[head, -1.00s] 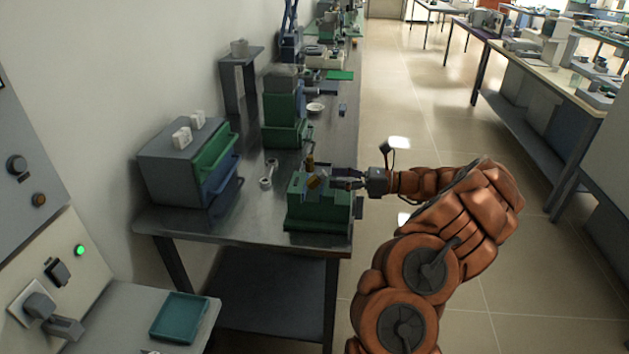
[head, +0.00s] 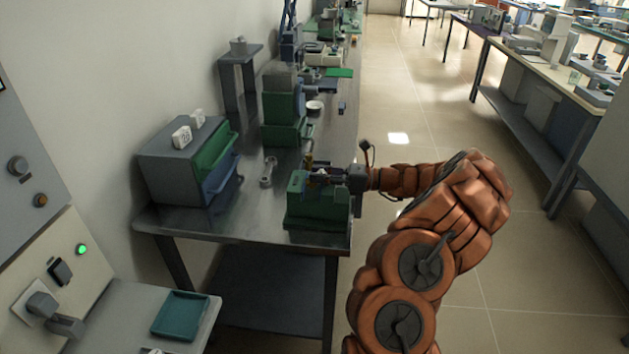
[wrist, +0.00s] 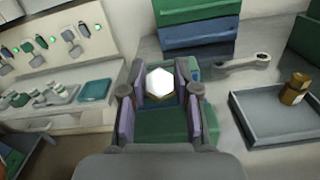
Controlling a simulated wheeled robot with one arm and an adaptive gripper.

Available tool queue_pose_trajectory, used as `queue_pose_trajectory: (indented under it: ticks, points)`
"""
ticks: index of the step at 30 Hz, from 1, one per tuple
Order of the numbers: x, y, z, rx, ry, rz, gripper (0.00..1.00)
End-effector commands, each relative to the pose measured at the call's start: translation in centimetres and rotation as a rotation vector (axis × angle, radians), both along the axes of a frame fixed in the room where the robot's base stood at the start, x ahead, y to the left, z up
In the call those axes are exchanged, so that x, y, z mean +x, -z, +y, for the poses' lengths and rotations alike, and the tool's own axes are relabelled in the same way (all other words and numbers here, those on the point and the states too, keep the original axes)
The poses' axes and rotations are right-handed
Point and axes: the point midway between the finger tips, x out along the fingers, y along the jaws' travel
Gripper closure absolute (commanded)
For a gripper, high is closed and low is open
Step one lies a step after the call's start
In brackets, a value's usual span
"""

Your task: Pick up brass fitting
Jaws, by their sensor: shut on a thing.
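A brass fitting (wrist: 158,87) with a bright hexagonal face sits between the two finger pads in the wrist view. My gripper (wrist: 160,80) is shut on it. In the head view my gripper (head: 324,177) is just over the green fixture (head: 318,208) at the bench's front corner, and the held fitting is mostly hidden by the fingers. I cannot tell whether the fitting touches the fixture. A second brass fitting (wrist: 295,88) stands in a grey tray (wrist: 255,138) at the right of the wrist view; it also shows behind the fixture in the head view (head: 308,159).
A wrench (head: 268,172) lies on the metal bench (head: 245,222). A grey drawer cabinet (head: 165,168) with green and blue drawers stands left. A green machine (head: 284,105) stands behind. A teal tray (head: 180,315) lies front left. The aisle at right is clear.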

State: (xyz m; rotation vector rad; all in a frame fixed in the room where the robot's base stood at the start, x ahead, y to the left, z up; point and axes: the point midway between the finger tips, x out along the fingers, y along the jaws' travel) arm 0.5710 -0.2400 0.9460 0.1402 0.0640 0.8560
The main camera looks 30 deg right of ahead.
Motion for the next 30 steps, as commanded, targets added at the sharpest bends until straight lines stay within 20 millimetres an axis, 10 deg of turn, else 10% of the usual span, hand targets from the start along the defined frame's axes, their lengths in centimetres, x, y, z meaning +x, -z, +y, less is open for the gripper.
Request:
queue_pose_trajectory:
  ticks: [7, 30]
  points:
    - [0.0, 0.0, 0.0, 0.000, 0.000, 0.000, 1.00]
    - [0.0, -3.7, 0.0, -0.003, 0.000, -0.004, 1.00]
